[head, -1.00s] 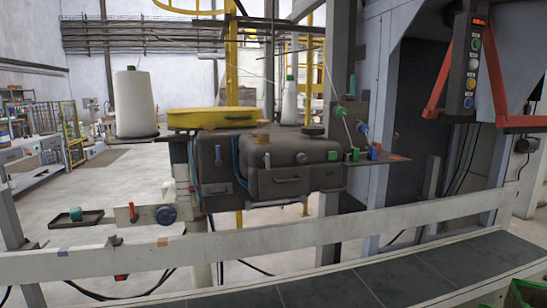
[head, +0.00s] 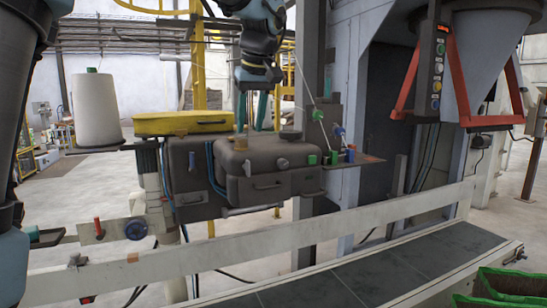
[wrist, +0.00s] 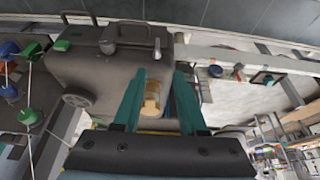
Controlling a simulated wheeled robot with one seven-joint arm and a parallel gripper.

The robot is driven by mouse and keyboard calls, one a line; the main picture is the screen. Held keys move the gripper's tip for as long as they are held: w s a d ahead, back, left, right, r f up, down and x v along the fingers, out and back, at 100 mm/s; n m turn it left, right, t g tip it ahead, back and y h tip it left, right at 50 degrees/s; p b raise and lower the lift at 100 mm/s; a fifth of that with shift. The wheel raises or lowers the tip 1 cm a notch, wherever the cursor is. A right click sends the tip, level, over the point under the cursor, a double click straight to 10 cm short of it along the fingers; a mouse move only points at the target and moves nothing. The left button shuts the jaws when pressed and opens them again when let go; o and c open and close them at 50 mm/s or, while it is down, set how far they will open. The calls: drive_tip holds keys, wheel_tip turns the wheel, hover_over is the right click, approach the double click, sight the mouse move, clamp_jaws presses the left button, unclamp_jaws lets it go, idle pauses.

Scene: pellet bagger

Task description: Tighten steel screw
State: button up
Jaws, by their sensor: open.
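The dark grey sewing head (head: 270,181) hangs above the conveyor in the head view. A brass-coloured knob (head: 241,143) stands upright on its top. Grey round knobs sit on its front, one on the right block (head: 282,163) and one further left (head: 192,160). I cannot tell which part is the steel screw. My gripper (head: 252,128) points down just above the head's top, close to the brass knob. In the wrist view my gripper (wrist: 161,72) has its teal fingers apart, with the brass knob (wrist: 152,98) seen between them. Contact cannot be made out.
A yellow cover (head: 180,123) and a white thread cone (head: 97,112) stand left of the head. Threads run down to coloured thread guides (head: 340,131) on the right. A pale rail (head: 245,248) and the conveyor (head: 350,278) run along the front.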

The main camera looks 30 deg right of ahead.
sight(248, 160)
drive_tip(key=x, duration=0.3)
drive_tip(key=p+x, duration=0.1)
drive_tip(key=x, duration=0.3)
drive_tip(key=p+x, duration=0.1)
drive_tip(key=x, duration=0.2)
drive_tip(key=shift+d+f, duration=0.2)
drive_tip(key=shift+d, duration=0.1)
clamp_jaws()
